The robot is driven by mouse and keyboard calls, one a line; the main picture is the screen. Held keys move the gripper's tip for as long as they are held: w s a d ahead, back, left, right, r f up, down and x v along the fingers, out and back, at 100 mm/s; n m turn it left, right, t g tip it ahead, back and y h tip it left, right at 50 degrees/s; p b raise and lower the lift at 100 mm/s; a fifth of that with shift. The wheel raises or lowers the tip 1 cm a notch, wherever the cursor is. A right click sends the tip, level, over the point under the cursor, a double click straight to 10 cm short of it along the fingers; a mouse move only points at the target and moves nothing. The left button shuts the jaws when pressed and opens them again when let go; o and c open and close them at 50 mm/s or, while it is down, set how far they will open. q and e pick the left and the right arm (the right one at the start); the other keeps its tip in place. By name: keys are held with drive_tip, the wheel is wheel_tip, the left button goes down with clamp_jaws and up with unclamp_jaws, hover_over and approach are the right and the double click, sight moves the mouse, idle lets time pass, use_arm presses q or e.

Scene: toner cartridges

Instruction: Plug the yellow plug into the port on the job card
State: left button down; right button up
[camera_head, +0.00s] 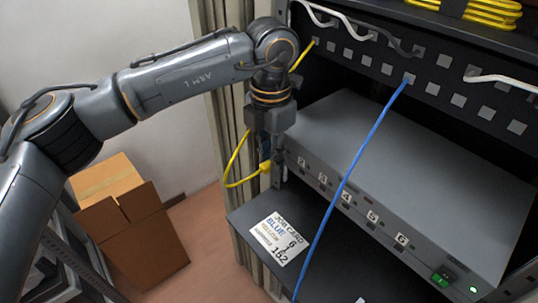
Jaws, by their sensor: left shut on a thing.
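My left gripper (271,160) hangs at the left front of the grey device (400,160), shut on the yellow plug (265,168). The yellow cable (236,165) loops from the plug to the left and reappears higher up, running to the patch panel (372,62). The device's front has a row of ports with labels 2 to 6 readable (345,197); any label farther left is hidden by my gripper. The job card (278,238) lies on the black shelf; "BLUE" and a "6" are readable, the smaller yellow line is not clear. My right gripper is out of view.
A blue cable (352,165) runs from the patch panel down across the device front and past the shelf (335,265). White cables (340,22) hang at the panel. A green switch (441,279) is lit. A cardboard box (150,240) stands on the floor at left.

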use_arm(q)
drive_tip(key=shift+w+d, duration=0.35)
drive_tip(key=shift+d, duration=0.1)
idle(0.4)
drive_tip(key=c, duration=1.2)
unclamp_jaws()
drive_tip(key=shift+w+d, duration=0.1)
